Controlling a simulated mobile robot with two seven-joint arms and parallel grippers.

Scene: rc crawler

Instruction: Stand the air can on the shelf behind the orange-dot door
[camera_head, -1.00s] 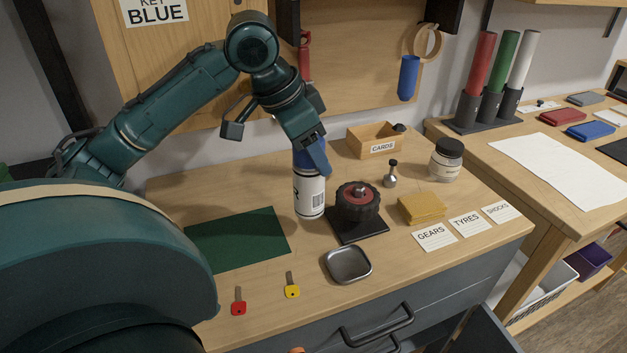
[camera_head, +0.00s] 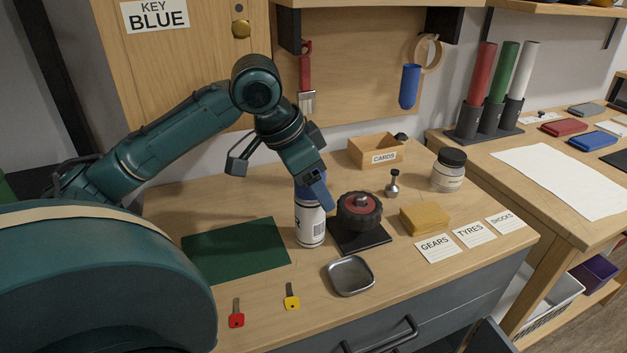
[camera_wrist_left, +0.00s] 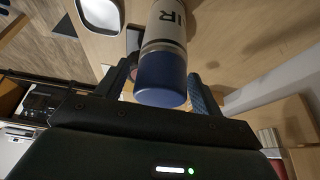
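The air can (camera_head: 311,222) is a white can with dark lettering and a blue cap, upright over the bench top between the green mat and the wheel stand. My left gripper (camera_head: 313,190) is around its cap. In the left wrist view the cap (camera_wrist_left: 161,80) lies between my two fingers, and the can's lower end is out of sight. Whether its base touches the bench I cannot tell. My right gripper is out of view. No door with an orange dot shows; the wooden door (camera_head: 185,70) at the back bears a "KEY BLUE" sign.
A knobby wheel (camera_head: 359,211) on a black stand is close right of the can. A metal tray (camera_head: 350,276), a red key (camera_head: 237,318) and a yellow key (camera_head: 291,297) lie in front. A cards box (camera_head: 376,152) stands behind. The green mat (camera_head: 238,250) is clear.

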